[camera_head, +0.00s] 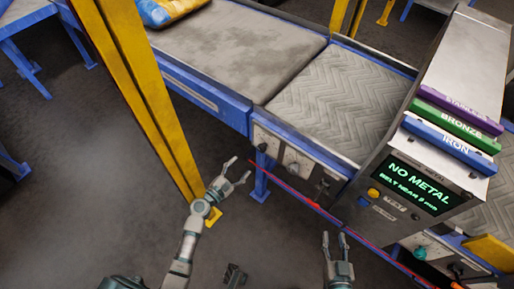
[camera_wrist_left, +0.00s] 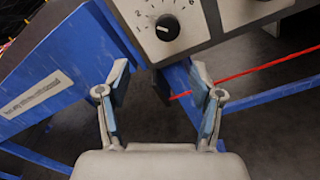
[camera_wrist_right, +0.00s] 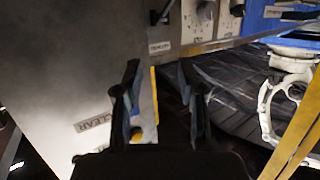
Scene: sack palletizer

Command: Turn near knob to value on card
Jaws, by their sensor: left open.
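A black knob (camera_wrist_left: 167,28) with a numbered dial sits on a pale panel at the top of the left wrist view. Its white mark appears to point left, toward the low numbers. In the head view a dark knob (camera_head: 262,147) shows at the left end of the panel (camera_head: 280,153). My left gripper (camera_head: 240,170) is open and empty, just left of the panel and apart from it. The lit display (camera_head: 420,187) reads "NO METAL" and "BELT NEAR" with a blurred value. My right gripper (camera_head: 334,237) is open and empty below the blue rail.
A red line (camera_head: 300,196) runs along the conveyor's front. Purple, green and blue labelled bars (camera_head: 455,120) lie on the metal cabinet. A grey belt (camera_head: 325,95) lies behind the panel.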

